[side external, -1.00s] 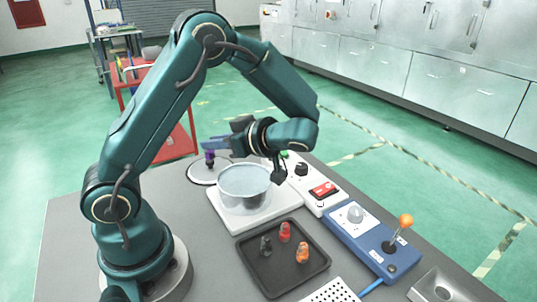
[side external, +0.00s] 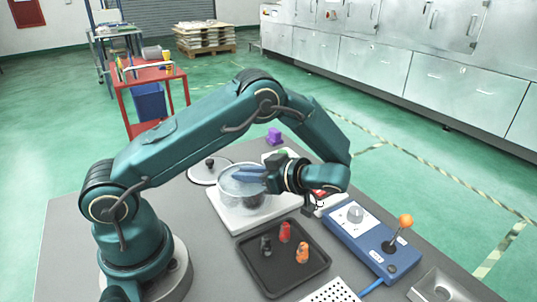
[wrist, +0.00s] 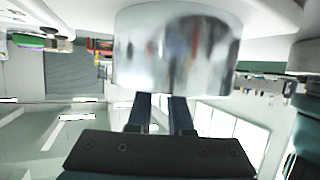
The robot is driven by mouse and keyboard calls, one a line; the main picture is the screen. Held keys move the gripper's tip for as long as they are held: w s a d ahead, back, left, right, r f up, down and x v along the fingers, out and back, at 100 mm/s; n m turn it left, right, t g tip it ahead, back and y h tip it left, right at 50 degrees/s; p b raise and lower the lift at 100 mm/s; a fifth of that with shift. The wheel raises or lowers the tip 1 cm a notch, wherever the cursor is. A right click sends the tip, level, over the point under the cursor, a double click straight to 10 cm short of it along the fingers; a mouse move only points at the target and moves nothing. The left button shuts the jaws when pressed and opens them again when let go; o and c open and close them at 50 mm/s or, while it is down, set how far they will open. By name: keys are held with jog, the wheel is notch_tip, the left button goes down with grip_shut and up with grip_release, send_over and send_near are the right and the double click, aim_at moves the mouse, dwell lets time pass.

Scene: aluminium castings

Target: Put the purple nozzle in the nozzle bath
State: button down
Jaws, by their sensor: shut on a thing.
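The nozzle bath (side external: 232,199) is a round, shiny pot on a white base in the side view; its silver wall (wrist: 175,60) fills the upper middle of the wrist view. My gripper (side external: 243,174) is at the bath, its blue fingers pointing left at the rim. In the wrist view the fingertips pass behind the bath wall. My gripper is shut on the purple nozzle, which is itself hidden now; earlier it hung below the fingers. How deep it sits in the bath cannot be told.
A round lid (side external: 199,176) with a dark knob lies behind the bath. A purple block-like piece (side external: 274,136) stands at the table's back. A black tray (side external: 283,280) holds dark, red and orange nozzles. A blue joystick box (side external: 365,240) is on the right.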

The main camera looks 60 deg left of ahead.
jog(key=c, duration=0.8)
grip_release()
jog(key=shift+f, duration=0.1)
jog(key=shift+c, duration=0.2)
jog(key=v, duration=0.7)
jog(key=s+d+r+m+t+h, duration=0.4)
jog(key=s+m+t+h, duration=0.1)
jog(key=m, duration=0.6)
jog(key=s+d+r+m+t+h, duration=0.4)
jog(key=s+m+t+h, duration=0.1)
jog(key=m, duration=0.6)
jog(key=shift+s+r+t+h, duration=0.3)
jog(key=shift+s+h, duration=0.15)
jog(key=shift+h, duration=0.85)
